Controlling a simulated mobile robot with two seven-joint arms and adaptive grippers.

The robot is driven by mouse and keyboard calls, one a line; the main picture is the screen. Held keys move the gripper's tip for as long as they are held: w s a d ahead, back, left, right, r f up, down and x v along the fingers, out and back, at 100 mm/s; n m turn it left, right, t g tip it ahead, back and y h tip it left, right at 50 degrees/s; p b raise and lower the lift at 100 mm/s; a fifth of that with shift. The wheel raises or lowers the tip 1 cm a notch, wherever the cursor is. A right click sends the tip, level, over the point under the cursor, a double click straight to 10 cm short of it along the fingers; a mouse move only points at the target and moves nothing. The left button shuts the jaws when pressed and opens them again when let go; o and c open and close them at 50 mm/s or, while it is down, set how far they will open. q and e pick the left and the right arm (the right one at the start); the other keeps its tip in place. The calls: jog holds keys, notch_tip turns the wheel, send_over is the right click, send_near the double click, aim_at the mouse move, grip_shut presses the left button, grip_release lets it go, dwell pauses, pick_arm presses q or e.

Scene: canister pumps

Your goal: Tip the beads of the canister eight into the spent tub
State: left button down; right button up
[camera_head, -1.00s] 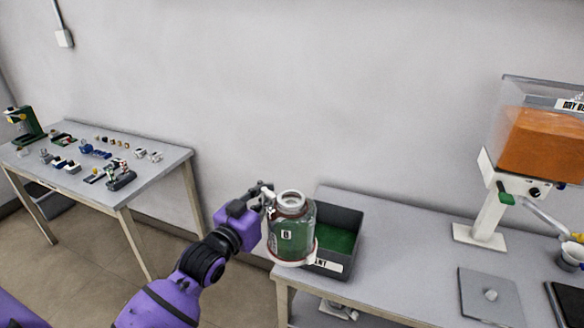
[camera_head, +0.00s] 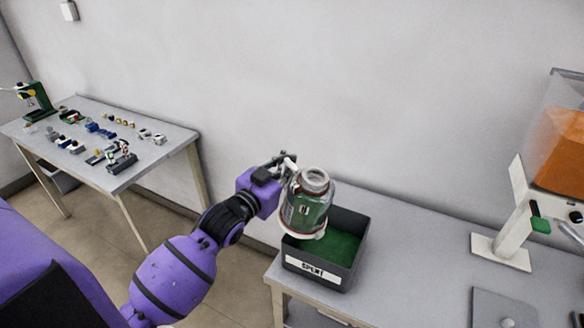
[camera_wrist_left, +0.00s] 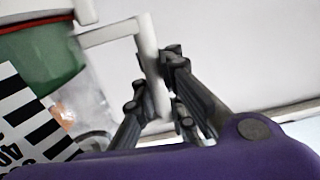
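The canister eight (camera_head: 307,209) is a clear jar with green beads, a pale open neck and a white base ring; its label is turned mostly aside. It hangs nearly upright in front of or over the left part of the spent tub (camera_head: 343,275); which, I cannot tell. The tub is a dark open box with a "SPENT" label and green beads inside. My left gripper (camera_head: 284,163) is shut on the canister's white handle (camera_wrist_left: 152,62). In the left wrist view the canister (camera_wrist_left: 45,48) fills the upper left and the gripper's fingers (camera_wrist_left: 160,98) close around the handle. My right gripper is not in view.
The tub stands at the left end of a grey bench (camera_head: 420,245). A dispenser (camera_head: 560,135) with orange contents stands to its right, with a grey plate (camera_head: 503,308) in front. A side table (camera_head: 165,155) with small parts is at the left.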

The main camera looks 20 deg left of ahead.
pick_arm(q)
notch_tip(320, 180, up, 5)
jog(key=m, duration=0.7)
jog(key=d+m+y, duration=0.3)
jog(key=d+m, duration=1)
jog(key=shift+f+g, duration=0.3)
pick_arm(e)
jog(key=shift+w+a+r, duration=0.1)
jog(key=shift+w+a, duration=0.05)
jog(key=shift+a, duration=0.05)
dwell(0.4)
